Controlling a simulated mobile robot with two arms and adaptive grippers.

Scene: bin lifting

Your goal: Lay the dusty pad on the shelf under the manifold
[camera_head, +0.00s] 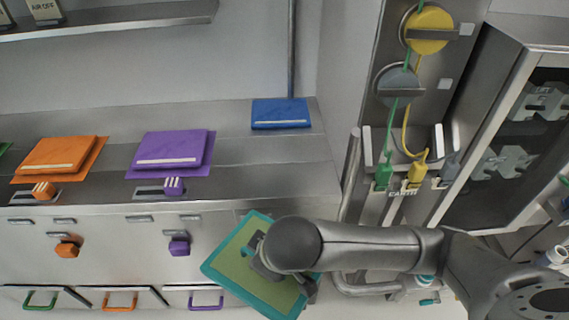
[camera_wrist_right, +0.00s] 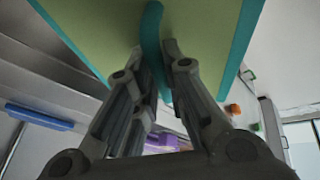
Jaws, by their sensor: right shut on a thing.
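A flat olive-green pad with a teal border (camera_head: 228,263) is held tilted in front of the counter by my right gripper (camera_head: 276,268). Much of the gripper is hidden behind my arm in the head view. A metal shelf (camera_head: 130,20) is at the upper left, with an "AIR OFF" label above it. I cannot identify the manifold for sure. My left gripper is out of view.
The counter (camera_head: 232,150) bears orange (camera_head: 62,153), purple (camera_head: 172,148) and blue (camera_head: 281,113) pads. A vertical pipe (camera_head: 291,45) stands behind the blue one. At right are a panel with yellow (camera_head: 428,30) and grey discs, hanging plugs and an open cabinet (camera_head: 505,130).

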